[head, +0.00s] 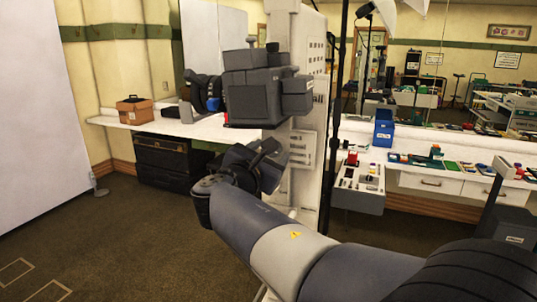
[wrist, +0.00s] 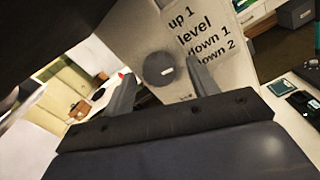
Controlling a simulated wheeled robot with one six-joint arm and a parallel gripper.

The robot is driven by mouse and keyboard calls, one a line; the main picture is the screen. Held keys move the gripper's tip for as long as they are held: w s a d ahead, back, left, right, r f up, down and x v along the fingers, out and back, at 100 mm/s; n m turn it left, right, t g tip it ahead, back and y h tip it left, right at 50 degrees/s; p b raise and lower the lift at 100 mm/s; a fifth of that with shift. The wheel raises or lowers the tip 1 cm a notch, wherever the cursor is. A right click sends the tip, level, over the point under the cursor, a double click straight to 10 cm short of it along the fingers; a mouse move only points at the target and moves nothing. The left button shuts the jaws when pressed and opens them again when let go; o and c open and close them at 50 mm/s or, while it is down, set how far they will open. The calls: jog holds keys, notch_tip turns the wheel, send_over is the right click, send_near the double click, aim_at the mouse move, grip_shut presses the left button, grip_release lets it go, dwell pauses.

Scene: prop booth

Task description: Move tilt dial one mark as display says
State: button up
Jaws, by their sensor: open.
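The tilt dial (wrist: 158,68) is a round dark grey knob on a pale panel (wrist: 146,35) in the wrist view. A short white mark shows on its face, toward the right. Black printed labels (wrist: 204,38) beside it read up 1, level, down 1 and down 2, tilted in the picture. I cannot tell surely which label the mark points at. My gripper (wrist: 160,74) is open, with one finger on each side of the dial in the picture. Contact cannot be told. In the head view my arm hides the dial, and I can make out no readable display.
In the head view a pale upright column (head: 312,110) stands behind my arm. A white counter (head: 160,124) with a brown box (head: 134,110) is at left. A small grey-fronted table (head: 358,190) with small items stands right of the column. Carpeted floor (head: 120,230) is clear at lower left.

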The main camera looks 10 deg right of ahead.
jog(key=b+v, duration=0.2)
jog(key=v, duration=0.8)
jog(key=shift+s+a, duration=0.2)
jog(key=shift+s, duration=0.15)
jog(key=shift+w, duration=0.1)
jog(key=p+x, duration=0.3)
jog(key=x, duration=0.7)
jog(key=shift+w+d+n, duration=0.25)
jog(key=shift+n, duration=0.15)
jog(key=shift+f+b, duration=0.15)
jog(key=shift+b, duration=0.2)
